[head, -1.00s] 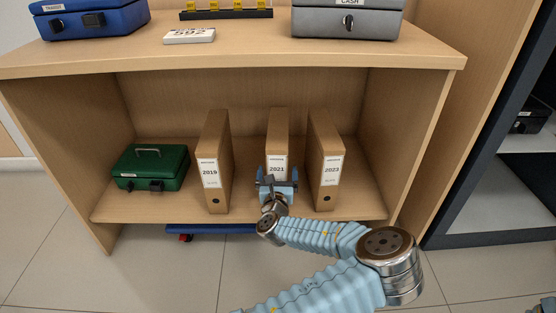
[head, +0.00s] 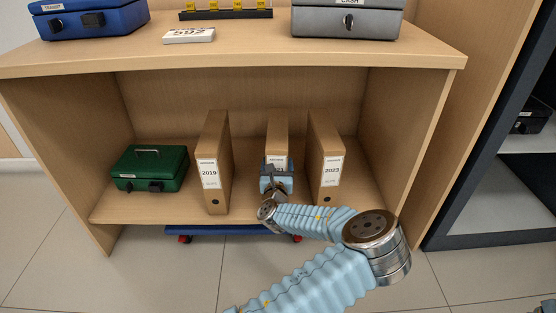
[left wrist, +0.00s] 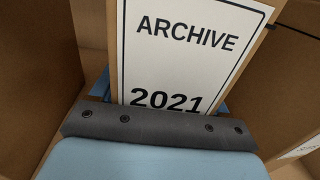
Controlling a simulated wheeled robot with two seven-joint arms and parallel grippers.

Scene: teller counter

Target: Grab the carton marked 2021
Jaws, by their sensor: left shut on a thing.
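The carton marked 2021 (head: 277,125) stands upright on the lower shelf, between the carton marked 2019 (head: 212,150) and the carton marked 2023 (head: 326,150). Its label reads ARCHIVE 2021 in the left wrist view (left wrist: 190,50). My left gripper (head: 276,174) is in front of it and shut on it, covering the lower part of its front. In the left wrist view the grey and blue gripper body crosses just under the number. The fingertips are mostly hidden.
A green cash box (head: 150,168) sits at the left of the lower shelf (head: 240,220). The neighbouring cartons stand close on both sides.

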